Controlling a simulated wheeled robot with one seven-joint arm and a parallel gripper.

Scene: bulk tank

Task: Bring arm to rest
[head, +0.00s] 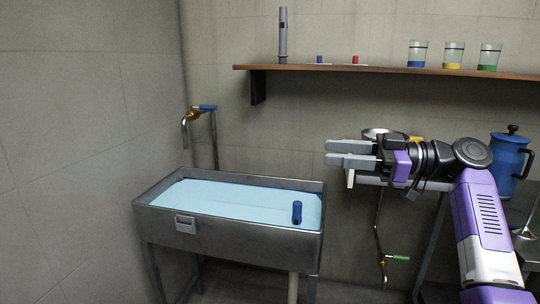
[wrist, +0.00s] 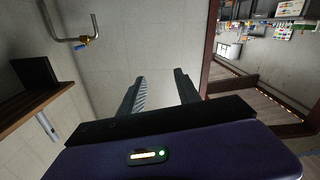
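My gripper (head: 350,153) is held out to the left at the right of the head view, above and to the right of the metal tank (head: 250,242). Its two grey fingers are apart with nothing between them. The wrist view also shows the open fingers (wrist: 160,92) with only bare wall beyond. My purple and white arm reaches up from the lower right and bends at a dark joint.
The tank holds pale blue liquid and a small dark blue cylinder (head: 297,212). A tap (head: 193,114) is on the wall behind it. A wooden shelf (head: 390,71) carries several cups. A blue jug (head: 508,160) stands right of my arm.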

